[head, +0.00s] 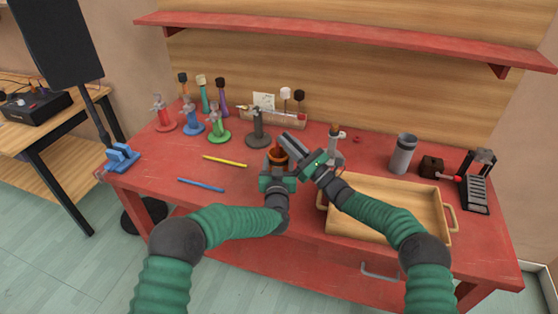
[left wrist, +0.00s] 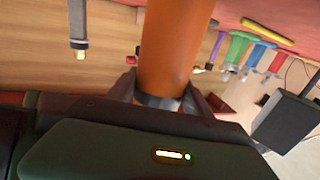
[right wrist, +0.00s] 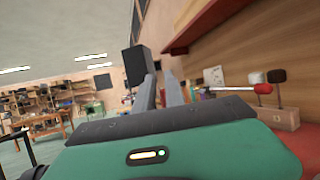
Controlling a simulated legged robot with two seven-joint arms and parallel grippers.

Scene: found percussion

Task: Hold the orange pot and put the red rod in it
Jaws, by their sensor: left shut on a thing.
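The orange pot (head: 277,156) is in my left gripper (head: 277,172), just above the front middle of the bench. The left wrist view shows the pot's smooth orange side (left wrist: 166,50) between the jaws (left wrist: 158,100). My right gripper (head: 292,142) is beside the pot at its upper right, its fingers pointing up and left. In the right wrist view its fingers (right wrist: 161,92) stand apart with a gap and nothing clear between them. I cannot pick out the red rod surely; a slim rod with a red end (right wrist: 263,88) shows right of the fingers there.
A yellow rod (head: 224,161) and a blue rod (head: 201,185) lie left of the pot. A wooden tray (head: 433,191) fills the right front. A grey cylinder (head: 402,154) and dark block (head: 431,167) stand behind it. Several coloured stands and a mallet box (head: 272,118) line the back.

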